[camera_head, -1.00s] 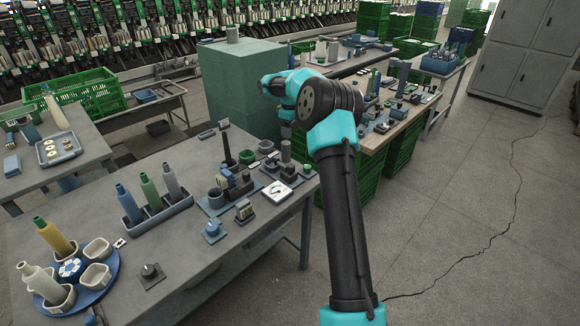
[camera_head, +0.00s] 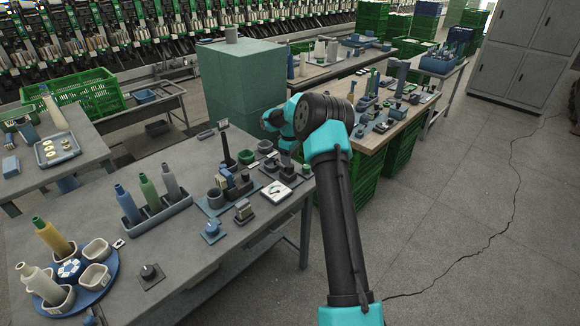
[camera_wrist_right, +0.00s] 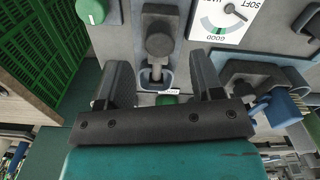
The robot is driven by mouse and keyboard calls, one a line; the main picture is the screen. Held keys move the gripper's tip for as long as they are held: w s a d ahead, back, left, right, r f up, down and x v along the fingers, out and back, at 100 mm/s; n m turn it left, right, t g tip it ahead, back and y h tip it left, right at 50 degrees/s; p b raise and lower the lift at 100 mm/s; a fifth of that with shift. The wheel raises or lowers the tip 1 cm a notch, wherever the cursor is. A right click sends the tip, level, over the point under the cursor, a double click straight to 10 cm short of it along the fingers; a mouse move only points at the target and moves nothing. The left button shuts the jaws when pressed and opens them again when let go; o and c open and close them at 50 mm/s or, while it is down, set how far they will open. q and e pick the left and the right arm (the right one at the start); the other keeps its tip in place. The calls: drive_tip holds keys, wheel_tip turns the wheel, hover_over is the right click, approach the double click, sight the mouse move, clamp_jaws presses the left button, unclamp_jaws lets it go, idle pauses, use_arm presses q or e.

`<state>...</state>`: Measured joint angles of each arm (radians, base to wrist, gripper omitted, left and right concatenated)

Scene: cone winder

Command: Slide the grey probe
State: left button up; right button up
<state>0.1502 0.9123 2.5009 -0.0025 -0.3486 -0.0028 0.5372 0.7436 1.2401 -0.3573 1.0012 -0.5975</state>
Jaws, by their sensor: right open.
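The grey probe (camera_wrist_right: 160,40) shows in the right wrist view as a dark grey round-headed piece on a short rod, in a grey mount with a blue-grey fork below it. My right gripper (camera_wrist_right: 159,66) is open, one finger on each side of the rod and fork, with gaps visible on both sides. A white dial (camera_wrist_right: 222,20) marked SOFT and GOOD lies to the right of the probe. In the head view my right gripper (camera_head: 286,150) is over the bench's far right corner, beside the dial (camera_head: 277,191), and its arm partly hides the probe. My left gripper is not seen.
A green knob (camera_wrist_right: 92,11) and a blue brush-like part (camera_wrist_right: 280,104) flank the probe. On the grey bench (camera_head: 190,235) stand a rack of bobbins (camera_head: 155,212) and a round blue tray (camera_head: 75,292). Green crates (camera_head: 350,203) stand beyond the bench's right edge.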

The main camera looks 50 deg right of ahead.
sight(284, 169)
drive_tip(key=shift+f, duration=2.4)
